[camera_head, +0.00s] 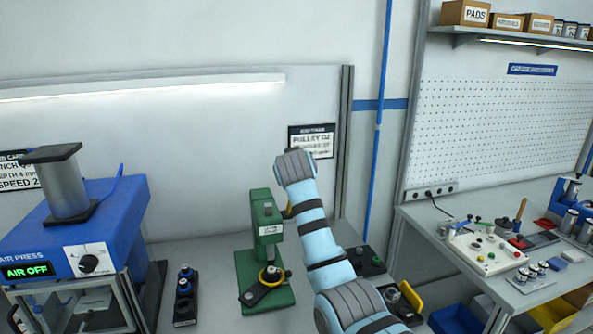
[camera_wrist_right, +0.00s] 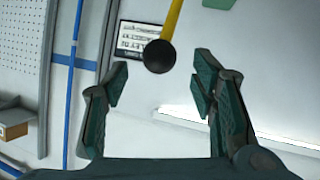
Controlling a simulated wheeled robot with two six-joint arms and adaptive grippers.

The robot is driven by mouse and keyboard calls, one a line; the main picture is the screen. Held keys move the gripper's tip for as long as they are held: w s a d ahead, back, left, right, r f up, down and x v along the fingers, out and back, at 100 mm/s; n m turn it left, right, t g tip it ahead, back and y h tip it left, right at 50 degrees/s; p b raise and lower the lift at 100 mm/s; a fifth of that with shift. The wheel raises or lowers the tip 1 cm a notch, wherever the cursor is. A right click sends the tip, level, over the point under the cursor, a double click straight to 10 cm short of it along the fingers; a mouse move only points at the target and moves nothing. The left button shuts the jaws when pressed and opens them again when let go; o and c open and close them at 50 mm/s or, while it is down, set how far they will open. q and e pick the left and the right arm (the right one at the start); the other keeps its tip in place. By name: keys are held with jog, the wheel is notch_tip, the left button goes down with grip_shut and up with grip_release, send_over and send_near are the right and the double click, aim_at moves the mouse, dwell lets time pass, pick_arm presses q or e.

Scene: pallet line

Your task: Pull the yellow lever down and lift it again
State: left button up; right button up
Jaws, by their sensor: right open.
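The yellow lever (camera_wrist_right: 173,19) shows in the right wrist view as a yellow rod ending in a black ball knob (camera_wrist_right: 159,56). In the head view only a small yellow part of the lever (camera_head: 287,212) shows beside the green press (camera_head: 266,228); my right arm hides the rest. My right gripper (camera_wrist_right: 160,80) is open and empty. In the wrist picture the knob lies between and slightly above the fingertips, with no visible contact. In the head view the right gripper is hidden behind its arm. My left gripper is in neither view.
A blue air press (camera_head: 105,218) stands at the left, with a dark holder (camera_head: 185,297) between it and the green press. A sign (camera_head: 312,140) hangs on the wall behind. A second bench (camera_head: 455,225) with several parts stands at the right. The wall above the green press is clear.

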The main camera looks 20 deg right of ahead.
jog(key=v, duration=0.6)
jog(key=shift+s, duration=0.15)
